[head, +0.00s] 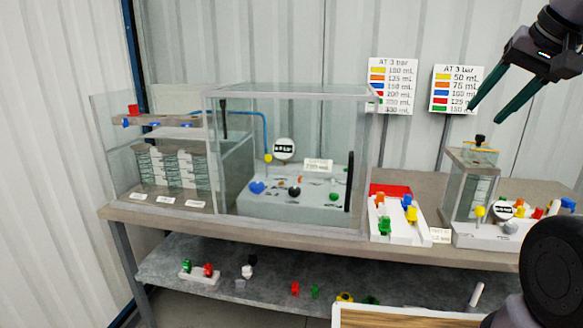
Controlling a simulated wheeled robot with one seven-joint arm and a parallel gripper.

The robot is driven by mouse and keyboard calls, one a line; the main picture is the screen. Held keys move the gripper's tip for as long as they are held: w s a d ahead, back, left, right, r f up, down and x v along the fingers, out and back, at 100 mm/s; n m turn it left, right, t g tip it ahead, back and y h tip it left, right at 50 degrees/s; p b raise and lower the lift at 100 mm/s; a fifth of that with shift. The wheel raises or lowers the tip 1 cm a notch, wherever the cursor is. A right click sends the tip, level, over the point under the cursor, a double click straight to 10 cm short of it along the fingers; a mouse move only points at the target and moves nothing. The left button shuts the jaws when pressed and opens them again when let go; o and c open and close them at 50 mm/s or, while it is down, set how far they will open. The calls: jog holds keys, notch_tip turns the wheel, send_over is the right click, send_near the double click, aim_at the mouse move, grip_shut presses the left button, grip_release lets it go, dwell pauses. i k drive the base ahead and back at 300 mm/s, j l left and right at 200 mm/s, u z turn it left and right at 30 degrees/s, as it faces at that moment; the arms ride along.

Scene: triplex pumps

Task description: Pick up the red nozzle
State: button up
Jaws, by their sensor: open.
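Several small red parts show, and I cannot tell for certain which is the red nozzle. One red piece (295,289) lies loose on the lower shelf beside a green one (315,292). Another red piece (208,269) sits in a white holder (200,278) on that shelf, next to a green one. A red piece (538,213) is on the white unit at the right, among yellow, blue and green ones. My gripper (485,115) is at the upper right, open and empty, pointing down-left in front of the wall signs, apart from all of these.
A clear-walled cabinet (290,92) with a grey pump unit (290,205) stands on the bench (300,240). A clear box (465,190) stands at the right. Two signs (392,85) rise on posts behind.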

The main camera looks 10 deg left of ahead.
aim_at(134, 109)
jog(key=l+u, duration=0.7)
jog(key=k+l+u, duration=0.15)
jog(key=l+u, duration=0.2)
jog(key=i+j+u, duration=0.3)
jog(key=j, duration=0.15)
jog(key=i+j+u, duration=0.25)
jog(key=j, duration=0.2)
jog(key=i+j+u, duration=0.2)
jog(key=i, duration=1.35)
